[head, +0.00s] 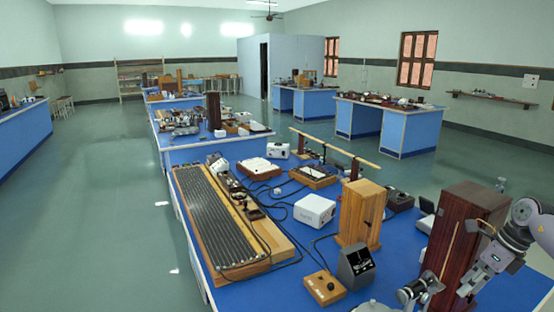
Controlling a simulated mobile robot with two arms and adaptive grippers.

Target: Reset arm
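My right arm comes in at the lower right edge. My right gripper (418,290), dark and silver, shows small at the bottom, in front of a tall dark-red wooden box (465,235). I cannot tell whether its fingers are open or shut, and I see nothing clearly held in it. My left gripper does not show.
The near blue bench (390,264) holds a long ribbed wire board (222,220), a light wooden box (361,213), a white device (314,210), a black meter (356,268) and a small wooden key box (325,288). Cables lie between them. The floor at left (100,210) is clear.

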